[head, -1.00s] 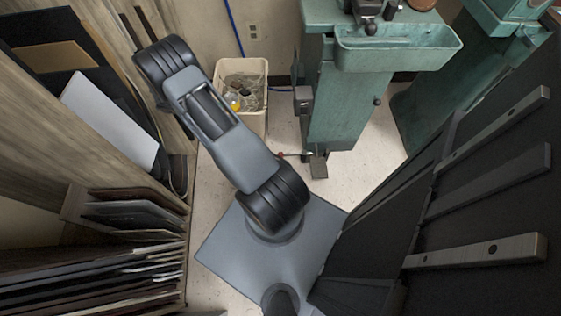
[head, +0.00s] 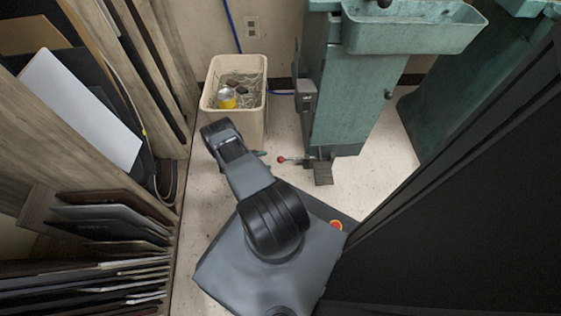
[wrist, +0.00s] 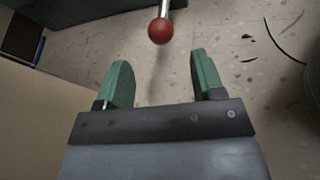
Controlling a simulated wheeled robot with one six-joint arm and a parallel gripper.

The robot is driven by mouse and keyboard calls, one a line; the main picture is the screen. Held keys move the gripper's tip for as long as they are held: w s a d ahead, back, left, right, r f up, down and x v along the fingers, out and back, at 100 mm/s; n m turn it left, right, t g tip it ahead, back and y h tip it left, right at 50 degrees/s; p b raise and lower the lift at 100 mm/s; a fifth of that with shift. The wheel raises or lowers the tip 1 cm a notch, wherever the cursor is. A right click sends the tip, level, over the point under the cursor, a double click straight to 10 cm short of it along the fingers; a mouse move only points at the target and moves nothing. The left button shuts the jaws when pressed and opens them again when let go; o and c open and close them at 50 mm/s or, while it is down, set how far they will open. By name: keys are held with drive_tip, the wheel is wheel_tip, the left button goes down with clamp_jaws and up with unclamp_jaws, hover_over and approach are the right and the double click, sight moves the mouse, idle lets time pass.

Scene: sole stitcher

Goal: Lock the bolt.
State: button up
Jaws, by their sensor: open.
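A red ball knob (head: 281,160) on a thin metal rod shows low beside the green machine's base. I take it for the bolt's handle, but the bolt's body is not clear. In the wrist view the red knob (wrist: 161,31) and its rod lie just ahead of the fingertips, roughly midway between them. My gripper (wrist: 159,80) is open and empty, with its two green fingers apart. In the head view my gripper (head: 262,153) is mostly hidden behind my arm; a bit of green finger shows just left of the knob.
The green machine (head: 345,105) stands behind the knob, with a pedal (head: 323,172) at its foot. A cream bin (head: 258,118) with scraps stands left. Sheets in racks (head: 90,270) fill the left side, and a dark panel (head: 470,220) fills the right. Some floor is clear between.

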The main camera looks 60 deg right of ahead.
sight(278, 160)
drive_tip(key=b+x, duration=0.2)
drive_tip(key=x, duration=0.7)
